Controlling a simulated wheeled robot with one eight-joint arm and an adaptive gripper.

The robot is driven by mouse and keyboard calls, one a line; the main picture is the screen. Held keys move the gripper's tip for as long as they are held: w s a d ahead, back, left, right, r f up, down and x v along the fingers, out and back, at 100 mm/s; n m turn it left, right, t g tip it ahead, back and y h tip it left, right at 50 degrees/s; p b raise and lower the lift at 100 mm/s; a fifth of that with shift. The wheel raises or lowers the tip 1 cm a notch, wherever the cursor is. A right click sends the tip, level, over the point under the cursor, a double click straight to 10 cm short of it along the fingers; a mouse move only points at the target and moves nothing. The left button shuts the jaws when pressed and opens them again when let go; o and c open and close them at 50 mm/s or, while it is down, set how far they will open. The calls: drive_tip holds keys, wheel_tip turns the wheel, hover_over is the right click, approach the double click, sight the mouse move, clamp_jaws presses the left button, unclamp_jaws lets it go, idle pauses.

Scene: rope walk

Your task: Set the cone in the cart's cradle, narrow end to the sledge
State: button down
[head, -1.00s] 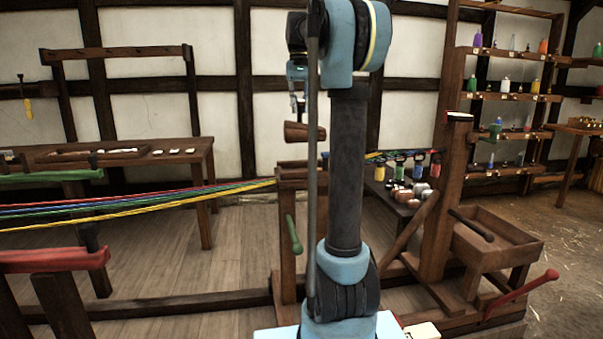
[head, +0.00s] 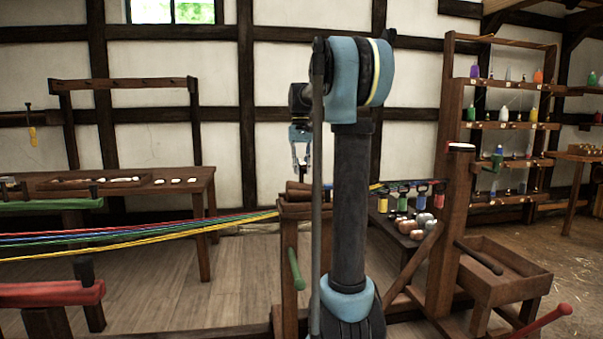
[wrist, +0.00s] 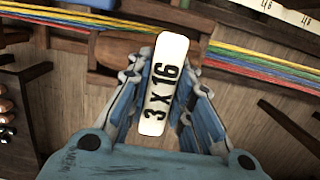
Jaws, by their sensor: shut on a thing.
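The brown wooden cone (head: 298,188) is at the top of the wooden cart (head: 290,250) in the head view, lying sideways; its right part is hidden behind my arm. I cannot tell whether it fully rests in the cradle or which way its narrow end points. My gripper (head: 301,166) is directly above it, fingers down. The cone itself is partly hidden beyond the plate.
Coloured strands (head: 150,228) run from the left to the cart and on to hooks at the right post (head: 455,220). A side table (head: 120,180) and bobbin shelves (head: 505,120) stand behind. A green handle (head: 296,268) juts from the cart.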

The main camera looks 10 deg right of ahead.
drive_tip(key=shift+f, duration=0.5)
drive_tip(key=c, duration=1.4)
unclamp_jaws()
drive_tip(key=shift+f, duration=0.1)
drive_tip(key=shift+c, duration=0.2)
drive_tip(key=r, duration=0.4)
drive_tip(key=w+r, duration=0.1)
drive_tip(key=r, duration=0.7)
drive_tip(key=shift+w, duration=0.4)
drive_tip(key=s+f+t, duration=0.4)
drive_tip(key=s+f, duration=3.1)
drive_tip(key=f, duration=0.4)
drive_tip(key=shift+s+f, duration=0.25)
drive_tip(key=shift+s, duration=0.15)
